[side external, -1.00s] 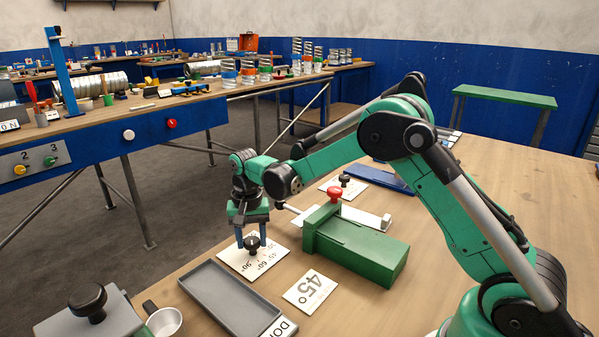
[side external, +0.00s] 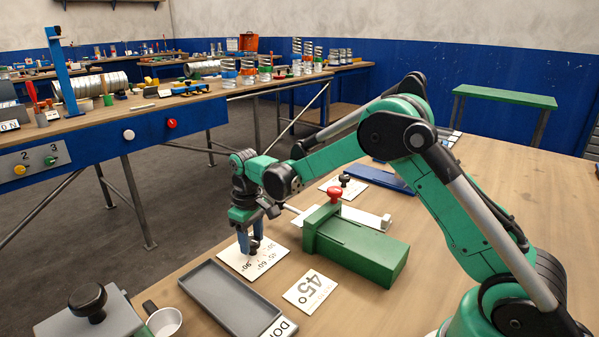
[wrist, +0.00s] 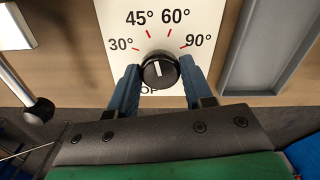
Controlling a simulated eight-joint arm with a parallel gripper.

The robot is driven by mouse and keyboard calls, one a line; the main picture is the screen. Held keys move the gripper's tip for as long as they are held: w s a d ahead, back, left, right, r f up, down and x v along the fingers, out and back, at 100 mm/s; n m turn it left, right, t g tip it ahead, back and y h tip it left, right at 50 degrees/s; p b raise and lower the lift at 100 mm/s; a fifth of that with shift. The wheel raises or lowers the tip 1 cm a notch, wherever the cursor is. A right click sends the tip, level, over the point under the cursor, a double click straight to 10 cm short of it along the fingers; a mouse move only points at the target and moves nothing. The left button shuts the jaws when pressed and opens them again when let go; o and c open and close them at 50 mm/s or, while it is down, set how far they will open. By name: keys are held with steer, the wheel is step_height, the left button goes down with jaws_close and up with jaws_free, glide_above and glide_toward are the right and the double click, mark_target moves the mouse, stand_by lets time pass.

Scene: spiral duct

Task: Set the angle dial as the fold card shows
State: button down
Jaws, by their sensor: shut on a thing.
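The angle dial is a black knob (wrist: 160,69) on a white plate (wrist: 112,18) marked 30°, 45°, 60° and 90° with red ticks. Its white line points roughly up in the wrist view, slightly left, towards the 45° side; the exact setting is hard to tell. My gripper (wrist: 159,84) is shut on the knob, one blue finger on each side. In the side view my gripper (side external: 250,246) hides most of the knob, and the dial plate (side external: 240,268) lies on the table. The fold card (side external: 310,291) lies nearby and reads 45°.
A green block device with a red knob (side external: 334,194) stands to the right.

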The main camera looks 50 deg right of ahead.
mark_target(252, 240)
steer(key=shift+n, duration=1.1)
steer(key=shift+c, duration=1.7)
jaws_free()
steer(key=shift+r, duration=2.85)
